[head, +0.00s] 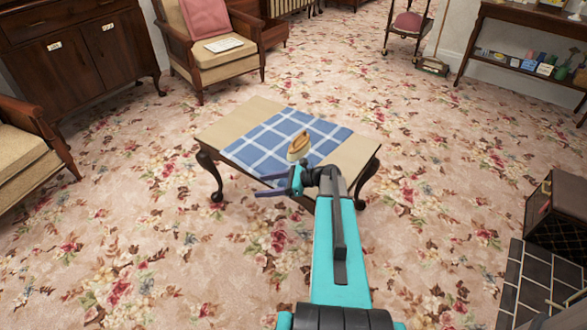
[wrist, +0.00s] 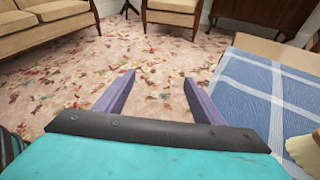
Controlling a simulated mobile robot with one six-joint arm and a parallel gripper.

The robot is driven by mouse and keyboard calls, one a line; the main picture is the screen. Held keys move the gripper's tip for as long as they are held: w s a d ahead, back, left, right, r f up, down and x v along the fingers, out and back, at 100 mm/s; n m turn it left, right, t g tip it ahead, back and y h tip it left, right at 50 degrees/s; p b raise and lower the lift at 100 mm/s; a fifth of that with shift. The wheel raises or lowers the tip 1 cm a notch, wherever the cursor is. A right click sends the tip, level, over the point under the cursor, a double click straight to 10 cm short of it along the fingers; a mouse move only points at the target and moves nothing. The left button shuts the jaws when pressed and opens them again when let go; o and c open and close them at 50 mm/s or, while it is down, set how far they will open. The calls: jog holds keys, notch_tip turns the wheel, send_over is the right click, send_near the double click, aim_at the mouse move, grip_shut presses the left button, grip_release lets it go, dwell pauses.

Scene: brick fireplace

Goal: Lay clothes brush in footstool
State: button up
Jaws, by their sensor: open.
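What looks like the clothes brush, with an orange-brown back and cream bristles (head: 300,143), rests on a blue checked cloth on the low table (head: 226,127). Its cream part also shows at the right edge of the wrist view (wrist: 304,152). My gripper (head: 262,186) is open and empty, beside the table's front edge, left of and nearer than the brush. In the wrist view its two purple fingers (wrist: 159,78) are apart over bare carpet. A dark box (head: 560,208) stands at the right edge, partly cut off; I cannot tell whether it is the footstool.
A dark cabinet (head: 75,50) and armchairs (head: 212,68) stand at the back left. A small piece with a pink cushion (head: 408,22) and a shelf unit (head: 515,68) stand at the back right. A tiled hearth (head: 535,275) lies lower right. Flowered carpet between is clear.

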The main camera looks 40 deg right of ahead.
jog(key=s+a+f+n+g+p, duration=0.2)
jog(key=s+a+f+n+g, duration=0.15)
jog(key=a, duration=0.75)
jog(key=s+a+f+n+g+p, duration=0.25)
jog(key=s+a+g, duration=0.2)
jog(key=a, duration=0.65)
jog(key=s+a+f+n+g+p, duration=0.2)
jog(key=s+a+f+n+g, duration=0.15)
jog(key=a, duration=0.75)
jog(key=s+a+f+n+g+h+p, duration=0.15)
jog(key=s+n, duration=0.25)
jog(key=s, duration=0.4)
jog(key=s+a+f+n+g+h+p, duration=0.1)
jog(key=s+f+n+g+h+p, duration=0.15)
jog(key=s+n, duration=0.35)
jog(key=s+d+n+h, duration=0.6)
jog(key=d+n, duration=0.1)
jog(key=n, duration=0.2)
jog(key=shift+s+d+f, duration=0.2)
jog(key=shift+s+f, duration=0.05)
jog(key=shift+s, duration=0.05)
